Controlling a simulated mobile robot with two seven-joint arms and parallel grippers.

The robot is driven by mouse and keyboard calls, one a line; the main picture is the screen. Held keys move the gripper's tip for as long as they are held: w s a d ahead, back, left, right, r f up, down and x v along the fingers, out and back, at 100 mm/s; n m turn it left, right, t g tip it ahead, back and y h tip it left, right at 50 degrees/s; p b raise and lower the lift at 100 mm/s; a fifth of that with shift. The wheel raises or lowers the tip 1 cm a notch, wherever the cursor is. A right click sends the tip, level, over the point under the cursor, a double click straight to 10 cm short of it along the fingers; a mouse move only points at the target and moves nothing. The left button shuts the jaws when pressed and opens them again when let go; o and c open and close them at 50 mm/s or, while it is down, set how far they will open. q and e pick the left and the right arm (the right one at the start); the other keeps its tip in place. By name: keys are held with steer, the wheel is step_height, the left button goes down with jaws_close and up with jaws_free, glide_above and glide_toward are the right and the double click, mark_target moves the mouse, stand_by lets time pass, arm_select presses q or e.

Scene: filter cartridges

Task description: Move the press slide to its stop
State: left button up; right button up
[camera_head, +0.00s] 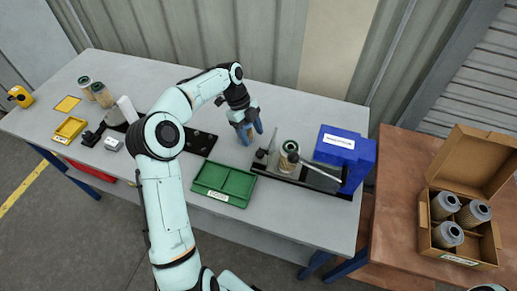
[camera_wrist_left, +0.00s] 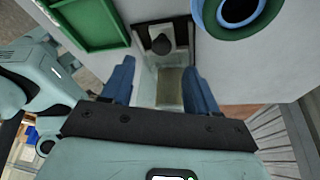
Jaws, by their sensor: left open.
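My left gripper (camera_head: 251,134) is open and empty, just behind the knob. Its blue fingers (camera_wrist_left: 158,85) are apart, and the knob appears beyond them. My right gripper is out of view.
A green tray (camera_head: 224,194) lies left of the press's front. Yellow tray (camera_head: 70,129) and two cartridges are at the far left. An open carton (camera_head: 484,247) holds cartridges on the brown table at right.

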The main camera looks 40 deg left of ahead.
mark_target(259, 152)
arm_select(q)
steer(key=x, duration=0.7)
steer(key=shift+w+f, duration=0.1)
